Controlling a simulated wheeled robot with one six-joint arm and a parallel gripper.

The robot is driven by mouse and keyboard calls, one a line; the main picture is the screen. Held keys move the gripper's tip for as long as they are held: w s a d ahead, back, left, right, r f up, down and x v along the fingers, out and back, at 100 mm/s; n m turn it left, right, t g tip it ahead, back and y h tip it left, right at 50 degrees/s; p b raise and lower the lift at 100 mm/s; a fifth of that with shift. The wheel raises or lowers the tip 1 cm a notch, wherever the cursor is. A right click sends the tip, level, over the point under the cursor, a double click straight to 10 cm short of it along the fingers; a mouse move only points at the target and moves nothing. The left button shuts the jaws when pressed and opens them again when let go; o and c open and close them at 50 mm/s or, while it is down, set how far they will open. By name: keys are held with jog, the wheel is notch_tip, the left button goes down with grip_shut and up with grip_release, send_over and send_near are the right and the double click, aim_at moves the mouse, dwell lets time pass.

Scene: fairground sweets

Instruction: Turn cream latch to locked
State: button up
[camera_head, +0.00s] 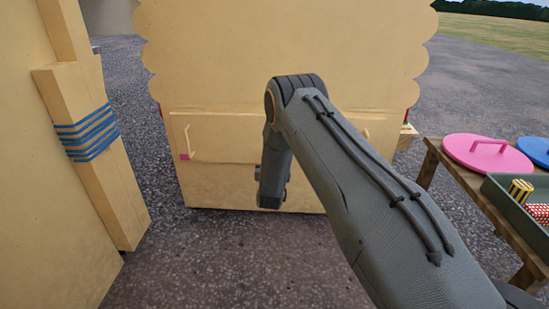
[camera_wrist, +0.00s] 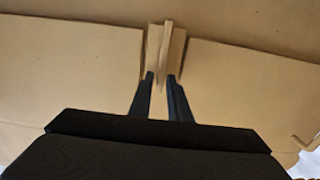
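The cream latch (camera_wrist: 165,50) shows in the wrist view as a narrow upright bar on a small backing block, at the seam between two cream panels. My gripper (camera_wrist: 161,76) is just below and in front of it, with its two dark fingers apart. The bar's lower end reaches down between the fingertips. A slight gap seems to show beside the bar, and I see no firm contact. In the head view my arm hides the latch and my fingertips against the cream cabinet front (camera_head: 225,185).
Two cream handles flank my arm on the cabinet, the left handle (camera_head: 188,142) with a pink patch below it. A cream post with blue bands (camera_head: 90,135) stands at left. A wooden table (camera_head: 465,180) at right holds a pink lid (camera_head: 480,150) and a green tray (camera_head: 505,195).

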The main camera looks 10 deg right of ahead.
grip_shut()
jog(key=shift+m, duration=0.3)
jog(key=d+f+m+p, duration=0.1)
jog(key=m, duration=0.4)
jog(key=d+f+m+p, duration=0.1)
jog(key=m+p, duration=0.1)
jog(key=m, duration=0.4)
jog(key=s+d+f+m+p, duration=0.1)
jog(key=m+p, duration=0.1)
jog(key=m, duration=0.4)
jog(key=shift+d+f, duration=0.1)
jog(key=shift+f, duration=0.1)
jog(key=shift+m, duration=0.3)
jog(key=shift+o, duration=1.9)
grip_release()
